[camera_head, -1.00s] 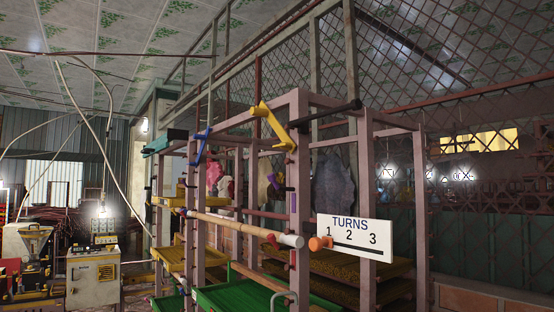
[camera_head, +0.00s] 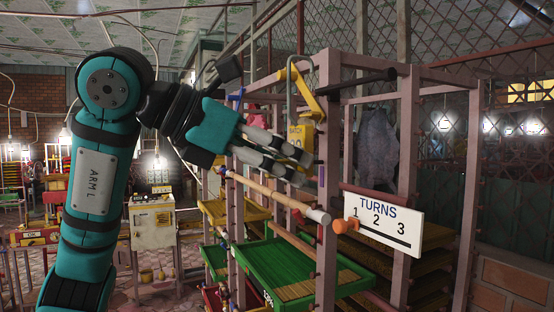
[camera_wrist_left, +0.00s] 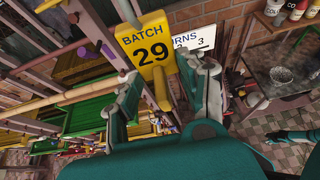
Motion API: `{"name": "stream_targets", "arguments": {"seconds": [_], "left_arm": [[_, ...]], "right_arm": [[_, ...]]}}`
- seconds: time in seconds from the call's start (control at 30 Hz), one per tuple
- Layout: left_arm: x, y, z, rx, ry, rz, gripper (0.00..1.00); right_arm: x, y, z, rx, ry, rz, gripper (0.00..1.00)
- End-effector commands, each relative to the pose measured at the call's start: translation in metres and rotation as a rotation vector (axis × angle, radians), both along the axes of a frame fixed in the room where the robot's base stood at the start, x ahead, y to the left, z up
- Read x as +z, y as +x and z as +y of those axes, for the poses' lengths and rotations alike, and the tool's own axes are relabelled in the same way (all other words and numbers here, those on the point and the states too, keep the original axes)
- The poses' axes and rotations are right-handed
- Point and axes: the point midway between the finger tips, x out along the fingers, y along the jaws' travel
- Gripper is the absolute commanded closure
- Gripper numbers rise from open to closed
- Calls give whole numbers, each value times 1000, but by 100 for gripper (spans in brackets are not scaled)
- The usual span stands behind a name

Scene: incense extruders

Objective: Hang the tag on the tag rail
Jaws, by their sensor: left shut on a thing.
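The yellow tag (camera_head: 301,133) hangs from a grey wire hook (camera_head: 290,88) whose curve is at the top, near the front post of the rack. It reads BATCH 29 in the left wrist view (camera_wrist_left: 148,48). My left gripper (camera_head: 303,168) is shut on the tag's lower part, just left of that post. Its fingers partly hide the tag in the head view. A pale wooden rod (camera_head: 285,202), possibly the tag rail, juts forward below the gripper, apart from the tag. I cannot tell whether the hook touches anything.
A mauve rack (camera_head: 328,130) carries green trays (camera_head: 290,272), a yellow bracket (camera_head: 312,104) and a black rod (camera_head: 365,82). A white TURNS board (camera_head: 384,222) with an orange knob (camera_head: 345,226) stands to the right. A pale cabinet (camera_head: 153,226) stands behind at left.

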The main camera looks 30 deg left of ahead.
Motion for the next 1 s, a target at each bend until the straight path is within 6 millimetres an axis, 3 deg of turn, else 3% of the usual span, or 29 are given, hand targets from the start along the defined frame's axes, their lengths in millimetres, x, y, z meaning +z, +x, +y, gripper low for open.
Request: {"name": "stream_targets", "arguments": {"seconds": [0.2, 0.97, 1.0], "left_arm": [[1, 14, -12, -3, 0, 1, 86], [1, 62, -49, -4, 0, -1, 86], [-7, 62, -48, -2, 0, -2, 86]], "right_arm": [[5, 0, 11, 0, 13, 0, 60], [22, 1, 0, 2, 0, -2, 60], [15, 1, 0, 2, 0, -2, 60]]}}
